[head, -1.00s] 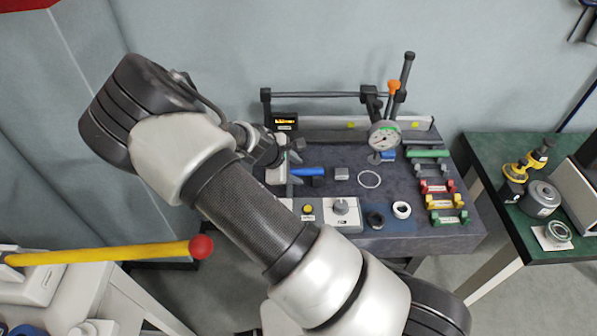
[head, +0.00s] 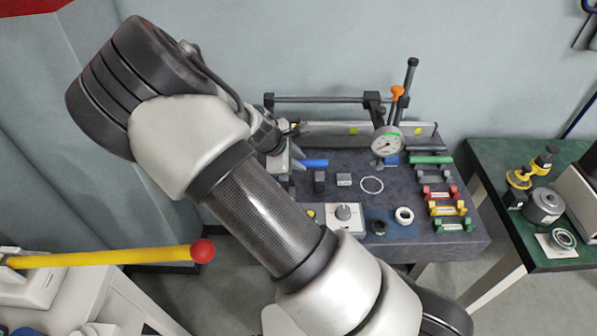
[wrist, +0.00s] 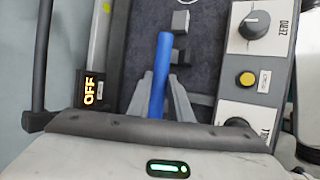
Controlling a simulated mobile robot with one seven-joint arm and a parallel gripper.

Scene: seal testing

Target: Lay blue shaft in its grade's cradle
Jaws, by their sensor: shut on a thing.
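My gripper (wrist: 163,92) is shut on the blue shaft (wrist: 162,70), which sticks out beyond the fingers in the wrist view. In the head view the free end of the blue shaft (head: 314,163) points right, above the left part of the dark table (head: 345,212). My arm hides most of the gripper there. At the table's right side stands a row of cradles: grey (head: 433,178), red (head: 440,192), yellow (head: 447,209) and green (head: 454,226). I cannot read any grade labels on them.
Two small blocks, one dark (head: 319,181) and one grey (head: 344,180), stand near the shaft. A dial gauge (head: 387,142) and a rail (head: 330,98) are at the back. A control box (head: 344,217) and rings (head: 404,215) are in front. A green bar (head: 431,160) lies behind the cradles.

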